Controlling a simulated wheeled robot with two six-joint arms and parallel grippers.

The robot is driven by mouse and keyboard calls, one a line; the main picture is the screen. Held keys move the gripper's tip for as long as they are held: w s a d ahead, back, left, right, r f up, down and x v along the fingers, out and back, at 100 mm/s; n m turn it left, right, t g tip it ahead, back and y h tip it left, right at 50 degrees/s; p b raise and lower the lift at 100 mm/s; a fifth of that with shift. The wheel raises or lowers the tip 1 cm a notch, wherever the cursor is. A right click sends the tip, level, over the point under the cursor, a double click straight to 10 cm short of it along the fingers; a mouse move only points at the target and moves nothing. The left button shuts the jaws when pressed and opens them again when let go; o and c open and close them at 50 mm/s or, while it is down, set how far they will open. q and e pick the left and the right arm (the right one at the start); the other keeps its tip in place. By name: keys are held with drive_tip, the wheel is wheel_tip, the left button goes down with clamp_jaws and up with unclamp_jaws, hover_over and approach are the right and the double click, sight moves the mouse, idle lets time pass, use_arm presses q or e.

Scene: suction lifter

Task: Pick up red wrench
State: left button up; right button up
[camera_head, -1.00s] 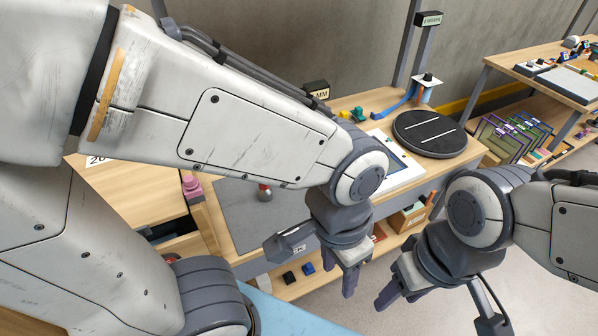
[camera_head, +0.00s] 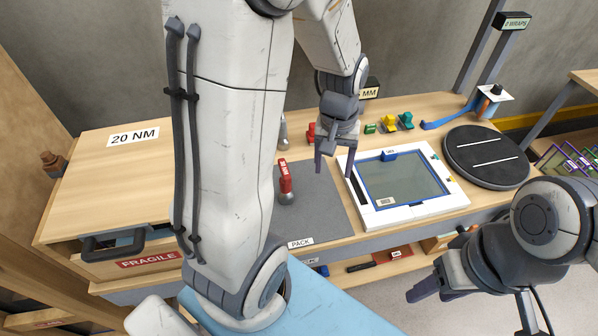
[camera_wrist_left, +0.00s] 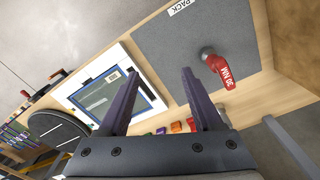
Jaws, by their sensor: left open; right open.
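The red wrench (camera_head: 285,178), with white lettering on its handle and a grey end, is on the grey mat (camera_head: 318,205) marked PACK. It also shows in the left wrist view (camera_wrist_left: 222,72), to the right of the fingers. My left gripper (camera_head: 334,168) is open and empty, above the worktop to the right of the wrench and apart from it. Its two fingers show in the left wrist view (camera_wrist_left: 160,78). My right gripper (camera_head: 440,282) is open and empty in front of the bench at the right.
A white-framed screen panel (camera_head: 415,205) and a round black turntable (camera_head: 487,157) are right of the mat. Small coloured parts (camera_head: 390,122) stand behind the panel. A drawer marked FRAGILE (camera_head: 150,262) is at the left. My left arm covers part of the worktop.

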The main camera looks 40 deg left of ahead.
sight(285, 168)
use_arm(q)
drive_tip(key=a+f+n, duration=0.1)
drive_tip(key=a, duration=0.3)
drive_tip(key=a+f+n, duration=0.1)
drive_tip(key=a+n, duration=0.1)
drive_tip(key=a, duration=0.3)
drive_tip(key=a+f+n, duration=0.2)
drive_tip(key=a, duration=0.2)
drive_tip(key=shift+a+f, duration=0.1)
drive_tip(key=shift+a, duration=0.05)
drive_tip(key=shift+n, duration=0.4)
drive_tip(key=f, duration=0.3)
drive_tip(key=f+p, duration=0.1)
drive_tip(key=shift+s+a+f, duration=0.1)
drive_tip(key=shift+a+f, duration=0.15)
drive_tip(key=shift+a, duration=0.05)
wheel_tip(285, 168, down, 5)
drive_tip(key=shift+a+r+p, duration=0.1)
drive_tip(key=shift+p, duration=0.85)
drive_tip(key=shift+f, duration=0.65)
clamp_jaws()
